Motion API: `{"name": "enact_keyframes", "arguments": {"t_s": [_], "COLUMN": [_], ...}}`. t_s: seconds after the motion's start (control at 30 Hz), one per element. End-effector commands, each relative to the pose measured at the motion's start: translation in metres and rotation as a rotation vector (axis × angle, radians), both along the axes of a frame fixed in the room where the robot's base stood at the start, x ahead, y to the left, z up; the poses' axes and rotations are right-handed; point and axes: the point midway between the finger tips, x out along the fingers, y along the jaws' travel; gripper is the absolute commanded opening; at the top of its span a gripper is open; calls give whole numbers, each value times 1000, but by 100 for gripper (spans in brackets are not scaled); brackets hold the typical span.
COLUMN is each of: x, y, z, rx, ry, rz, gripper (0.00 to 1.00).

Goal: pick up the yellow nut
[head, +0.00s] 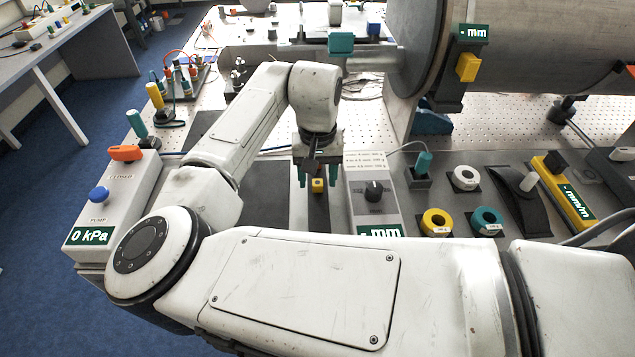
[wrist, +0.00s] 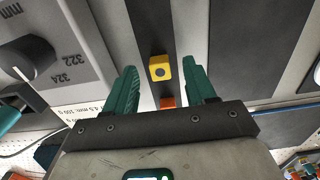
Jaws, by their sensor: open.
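The yellow nut (head: 318,185) is a small yellow block with a dark round hole in its face. It sits over a dark strip between light grey panels, left of the dial box. In the wrist view the nut (wrist: 160,61) lies between the lines of my two green fingers, touching neither. My gripper (head: 316,176) points down just above and behind the nut, open and empty. A small orange piece (wrist: 167,102) shows beside the nut in the wrist view. How high the fingertips are above the nut is hard to tell.
A dial box (head: 373,215) stands close to the right of the nut. A yellow ring (head: 437,222), a teal ring (head: 487,221) and a white ring (head: 465,178) lie farther right. A pump box (head: 113,207) stands at the left. A large metal pipe (head: 545,45) fills the back right.

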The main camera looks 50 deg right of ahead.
Motion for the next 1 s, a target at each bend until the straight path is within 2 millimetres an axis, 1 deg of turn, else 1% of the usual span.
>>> {"name": "enact_keyframes", "arguments": {"t_s": [0.03, 0.13, 0.37, 0.9, 0.97, 1.0], "x": [0, 0, 0, 0, 0, 0], "y": [0, 0, 0, 0, 0, 0], "z": [-6, -13, -14, -14, -14, -14], "rx": [1, 0, -1, 0, -1, -1], "ry": [1, 0, -1, 0, -1, -1], "rz": [0, 0, -1, -1, -1, -1], "gripper": [55, 55, 55, 5, 0, 0]}}
